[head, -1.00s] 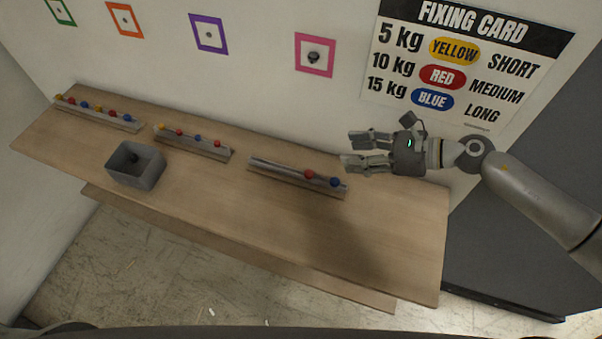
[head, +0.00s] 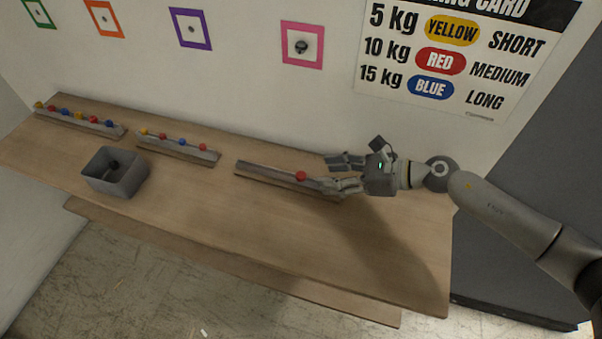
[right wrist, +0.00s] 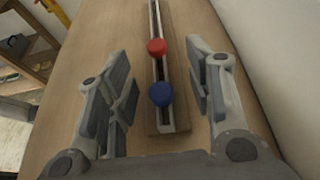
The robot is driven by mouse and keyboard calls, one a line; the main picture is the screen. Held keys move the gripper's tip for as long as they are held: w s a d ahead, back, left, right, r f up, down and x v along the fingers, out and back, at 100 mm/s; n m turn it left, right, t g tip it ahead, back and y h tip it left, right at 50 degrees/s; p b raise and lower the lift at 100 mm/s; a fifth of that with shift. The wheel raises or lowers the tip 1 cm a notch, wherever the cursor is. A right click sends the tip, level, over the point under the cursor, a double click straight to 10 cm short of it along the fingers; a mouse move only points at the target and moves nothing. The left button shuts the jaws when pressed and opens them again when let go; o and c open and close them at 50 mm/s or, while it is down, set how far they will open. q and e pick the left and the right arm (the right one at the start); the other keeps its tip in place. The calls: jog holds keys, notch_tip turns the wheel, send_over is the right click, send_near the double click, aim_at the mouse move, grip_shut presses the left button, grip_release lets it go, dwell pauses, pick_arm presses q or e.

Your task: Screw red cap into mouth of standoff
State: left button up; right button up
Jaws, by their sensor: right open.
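A red cap (head: 301,176) sits on the right-hand grooved rail (head: 262,174) on the bench; it also shows in the right wrist view (right wrist: 156,47). A blue cap (right wrist: 160,94) sits beside it on the same rail, nearer my gripper; in the head view my fingers hide it. My right gripper (head: 334,172) is open and empty, low over the rail's right end. In the right wrist view, its fingers stand apart on either side of the rail. A dark standoff (head: 301,46) is on the wall inside a pink frame. My left gripper is not in view.
Two more rails with coloured caps, a middle one (head: 178,149) and a far left one (head: 80,121), lie along the wall. A grey open box (head: 115,172) stands at the left. The bench (head: 290,235) is clear in front. A fixing card (head: 455,55) hangs on the wall.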

aim_at(304, 175)
jog(key=shift+x, duration=0.85)
jog(key=shift+a+p, duration=0.2)
jog(key=shift+p, duration=0.2)
jog(key=p+x, duration=0.2)
jog(key=x, duration=0.2)
jog(key=shift+s+a, duration=0.1)
jog(key=shift+a, duration=0.1)
jog(key=shift+a+f, duration=0.15)
jog(key=shift+a, duration=0.1)
jog(key=shift+d, duration=0.1)
jog(key=shift+c, duration=1.4)
jog(key=c, duration=0.6)
